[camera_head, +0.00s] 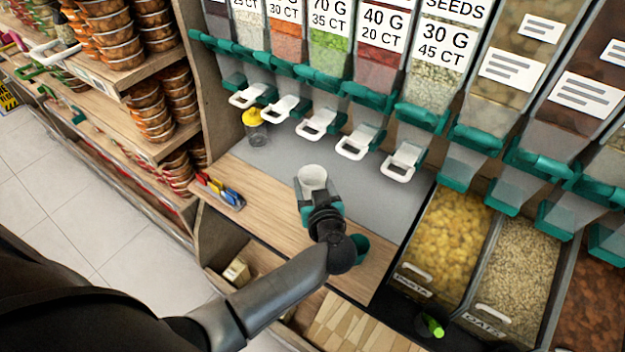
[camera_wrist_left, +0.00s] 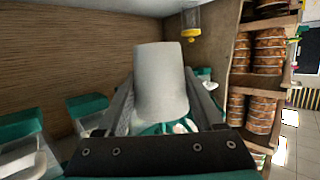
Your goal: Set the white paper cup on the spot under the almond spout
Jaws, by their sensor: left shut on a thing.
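The white paper cup (camera_head: 312,177) is held in my left gripper (camera_head: 317,196) over the counter, near the front edge of the grey strip. The gripper is shut on the cup, whose rim faces up in the head view. In the left wrist view, the cup (camera_wrist_left: 162,85) stands between the two fingers of the left gripper (camera_wrist_left: 165,112). A row of dispensers with white spout handles (camera_head: 316,124) hangs at the back. No almond label can be read, so I cannot tell which spout is the almond one. My right gripper is not in view.
A clear jar with a yellow lid (camera_head: 252,117) stands at the counter's back left. A tray of coloured pens (camera_head: 220,192) lies at the left edge. Open bins (camera_head: 447,241) stand at the right. The grey strip (camera_head: 375,190) under the spouts is mostly clear.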

